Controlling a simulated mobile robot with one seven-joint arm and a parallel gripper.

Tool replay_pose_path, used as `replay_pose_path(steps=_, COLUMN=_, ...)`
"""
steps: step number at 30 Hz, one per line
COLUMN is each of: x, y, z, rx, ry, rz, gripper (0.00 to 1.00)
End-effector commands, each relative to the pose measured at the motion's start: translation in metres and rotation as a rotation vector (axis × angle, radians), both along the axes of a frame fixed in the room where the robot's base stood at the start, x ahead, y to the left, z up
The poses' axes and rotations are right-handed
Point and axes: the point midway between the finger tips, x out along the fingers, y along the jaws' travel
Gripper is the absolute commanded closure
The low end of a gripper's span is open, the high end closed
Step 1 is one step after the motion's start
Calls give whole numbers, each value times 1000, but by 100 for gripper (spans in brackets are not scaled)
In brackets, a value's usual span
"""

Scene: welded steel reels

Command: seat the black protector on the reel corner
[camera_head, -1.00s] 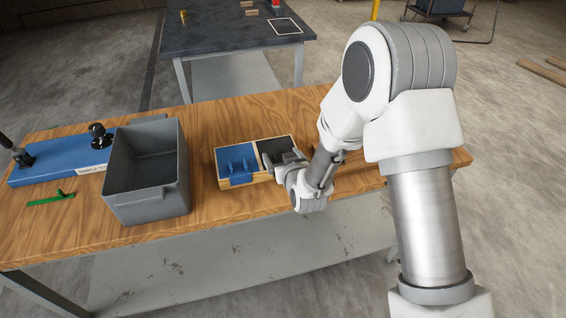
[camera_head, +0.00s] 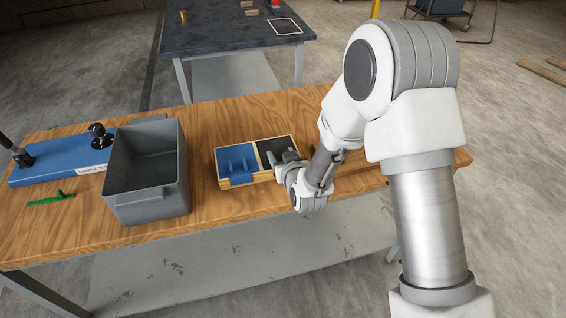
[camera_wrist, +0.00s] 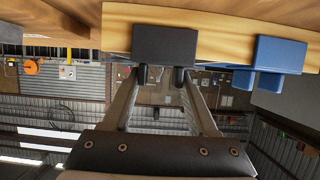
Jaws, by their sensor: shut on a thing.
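The black protector (camera_wrist: 164,45) is a dark block at the fingertips of my gripper (camera_wrist: 161,76) in the wrist view, held in the jaws. In the head view my gripper (camera_head: 279,161) is over the front of the black half (camera_head: 272,146) of a small wooden tray (camera_head: 238,182); the arm hides part of that half. I cannot tell whether the protector touches the tray. A blue protector (camera_wrist: 282,54) is to the right of the black one in the wrist view, apart from it. I cannot make out a reel corner in either view.
Blue pieces (camera_head: 238,167) lie in the tray's blue half. A grey bin (camera_head: 150,203) stands left of the tray, and a blue plate (camera_head: 60,168) with black knobs and a green item (camera_head: 48,199) lie further left. A dark table (camera_head: 225,40) stands behind.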

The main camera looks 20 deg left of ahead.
Motion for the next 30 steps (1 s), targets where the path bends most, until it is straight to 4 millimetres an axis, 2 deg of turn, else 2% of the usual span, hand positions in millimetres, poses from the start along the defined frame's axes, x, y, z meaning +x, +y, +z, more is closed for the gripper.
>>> replay_pose_path(steps=19, x=0, y=0, z=10, rx=0, ry=0, rz=0, gripper=100)
replay_pose_path(steps=30, x=0, y=0, z=29, rx=1, ry=-1, rz=0, gripper=100)
